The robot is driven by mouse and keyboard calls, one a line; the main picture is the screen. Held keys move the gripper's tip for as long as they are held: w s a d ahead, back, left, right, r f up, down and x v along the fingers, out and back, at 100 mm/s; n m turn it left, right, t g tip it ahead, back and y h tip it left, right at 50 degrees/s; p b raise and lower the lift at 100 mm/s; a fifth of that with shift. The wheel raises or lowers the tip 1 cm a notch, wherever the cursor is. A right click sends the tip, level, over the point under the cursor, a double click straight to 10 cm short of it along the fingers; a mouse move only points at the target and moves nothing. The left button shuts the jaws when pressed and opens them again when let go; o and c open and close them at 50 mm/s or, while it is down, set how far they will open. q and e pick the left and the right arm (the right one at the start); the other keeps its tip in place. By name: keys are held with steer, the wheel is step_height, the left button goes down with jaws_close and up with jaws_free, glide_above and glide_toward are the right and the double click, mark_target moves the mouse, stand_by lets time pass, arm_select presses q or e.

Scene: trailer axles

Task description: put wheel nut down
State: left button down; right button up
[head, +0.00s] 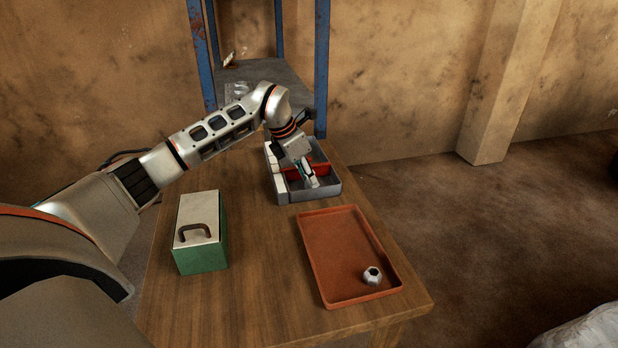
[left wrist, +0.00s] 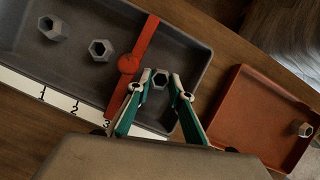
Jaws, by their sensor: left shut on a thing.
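A grey wheel nut (left wrist: 160,78) is between the fingertips of my left gripper (left wrist: 165,80), which is shut on it. In the head view the left gripper (head: 312,183) reaches down into the near part of a grey tray (head: 322,195). The nut is over the compartment to the right of a red divider (left wrist: 130,64) in the wrist view. I cannot tell whether it touches the tray floor. Two other nuts, one at the far left (left wrist: 52,28) and one nearer the divider (left wrist: 100,50), lie in the other compartment. My right gripper is not in view.
A white strip numbered 1, 2, 3 (left wrist: 58,101) runs along the grey tray. An orange tray (head: 340,250) holds one nut (head: 372,275). A green box with a white lid (head: 200,240) stands left on the wooden table (head: 255,290). A blue-posted shelf (head: 322,70) stands behind.

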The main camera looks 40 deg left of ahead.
arm_select(q)
steer(key=c, duration=2.1)
jaws_free()
steer(key=shift+r, duration=0.15)
steer(key=p+v, duration=0.2)
steer(key=v, duration=1)
